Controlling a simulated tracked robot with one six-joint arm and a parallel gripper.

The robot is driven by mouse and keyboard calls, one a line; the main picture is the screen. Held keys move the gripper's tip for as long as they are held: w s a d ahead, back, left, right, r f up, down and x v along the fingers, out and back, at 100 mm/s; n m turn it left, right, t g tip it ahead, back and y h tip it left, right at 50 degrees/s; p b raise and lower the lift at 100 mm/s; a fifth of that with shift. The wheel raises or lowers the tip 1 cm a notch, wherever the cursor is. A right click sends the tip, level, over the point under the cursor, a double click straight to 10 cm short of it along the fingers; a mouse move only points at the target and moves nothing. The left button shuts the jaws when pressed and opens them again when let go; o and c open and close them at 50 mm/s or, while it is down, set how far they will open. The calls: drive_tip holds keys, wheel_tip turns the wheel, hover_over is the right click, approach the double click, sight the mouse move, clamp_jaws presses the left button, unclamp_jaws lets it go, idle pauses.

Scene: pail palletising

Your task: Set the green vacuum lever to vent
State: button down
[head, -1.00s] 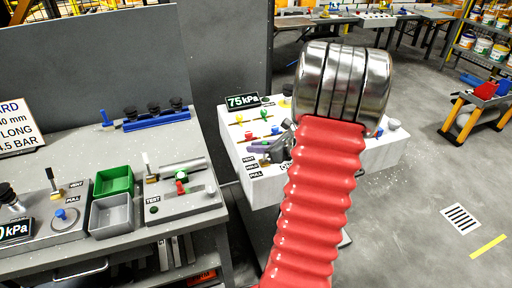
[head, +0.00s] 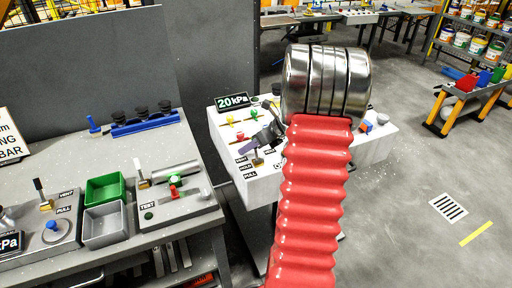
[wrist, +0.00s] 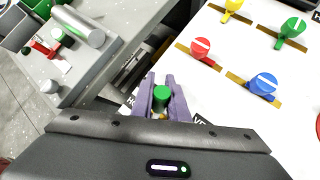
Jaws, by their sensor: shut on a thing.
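The green vacuum lever's knob (wrist: 162,95) shows in the wrist view between the purple fingers of my gripper (wrist: 161,82), which are shut on it. In the head view my gripper (head: 263,138) is at the left part of the white console (head: 265,186), beside the VENT, HOLD and PULL labels (head: 245,166). The lever's brass base (head: 257,161) shows just below the fingers. The wrist view shows part of a label starting "VE" near the right finger. The gauge display (head: 232,101) reads 20 kPa. The lever's exact position is partly hidden by my gripper.
Red (wrist: 200,47), blue (wrist: 262,85), green (wrist: 293,28) and yellow (wrist: 232,5) knobs stand close by on the console. A grey bench (head: 150,165) with another lever, bins and a TEST unit is at left. My red arm covers the console's middle.

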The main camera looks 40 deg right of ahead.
drive_tip(key=shift+s+f, duration=0.1)
drive_tip(key=shift+f, duration=0.2)
drive_tip(key=c, duration=2.1)
unclamp_jaws()
drive_tip(key=o, duration=0.4)
drive_tip(key=shift+r, duration=0.1)
drive_tip(key=shift+c, duration=0.2)
drive_tip(key=shift+r, duration=0.1)
drive_tip(key=v, duration=1.3)
drive_tip(key=shift+d+r, duration=0.15)
drive_tip(key=shift+d, duration=0.1)
